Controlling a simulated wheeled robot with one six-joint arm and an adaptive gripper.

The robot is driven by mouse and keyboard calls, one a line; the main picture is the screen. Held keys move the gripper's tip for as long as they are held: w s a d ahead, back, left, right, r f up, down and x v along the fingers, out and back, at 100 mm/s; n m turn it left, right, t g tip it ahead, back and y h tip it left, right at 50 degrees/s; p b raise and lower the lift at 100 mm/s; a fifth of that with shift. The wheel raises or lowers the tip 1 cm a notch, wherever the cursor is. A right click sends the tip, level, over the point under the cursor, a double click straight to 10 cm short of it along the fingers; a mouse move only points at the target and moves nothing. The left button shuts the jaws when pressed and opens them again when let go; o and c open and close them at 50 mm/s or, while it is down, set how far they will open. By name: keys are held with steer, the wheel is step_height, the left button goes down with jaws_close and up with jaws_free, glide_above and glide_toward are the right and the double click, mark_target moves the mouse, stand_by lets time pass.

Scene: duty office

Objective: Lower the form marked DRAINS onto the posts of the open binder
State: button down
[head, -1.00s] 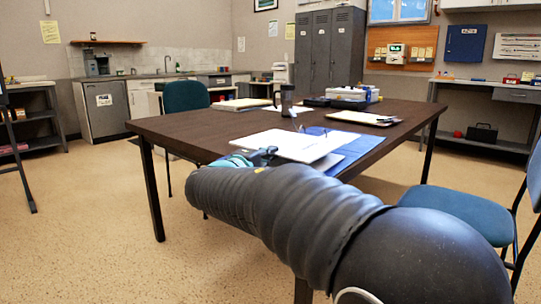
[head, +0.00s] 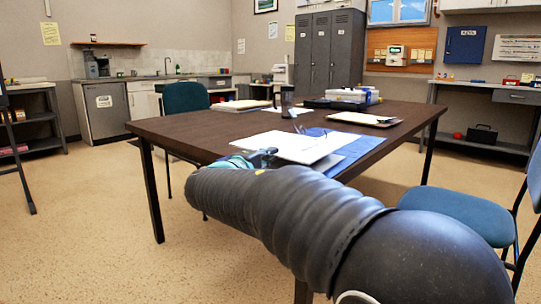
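The open blue binder (head: 352,151) lies near the front edge of the dark table. White paper (head: 290,146) is over it and covers much of it. Its print is too small to read, so I cannot confirm the DRAINS mark. Thin metal posts (head: 298,126) show at the paper's far edge; I cannot tell whether the paper is around them or beside them. My gripper (head: 266,156) is at the paper's near left edge, mostly hidden behind my dark ribbed arm. Its fingertips and their hold on the paper cannot be made out.
A dark mug (head: 287,98), a white box (head: 348,95), a clipboard with papers (head: 362,118) and a paper stack (head: 240,105) stand or lie farther back on the table (head: 190,127). A blue chair (head: 460,212) is at the right. The table's left part is clear.

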steer(key=shift+f, duration=0.85)
stand_by(0.7)
steer(key=c, duration=1.2)
jaws_free()
steer(key=shift+c, duration=0.2)
steer(key=shift+f, duration=0.2)
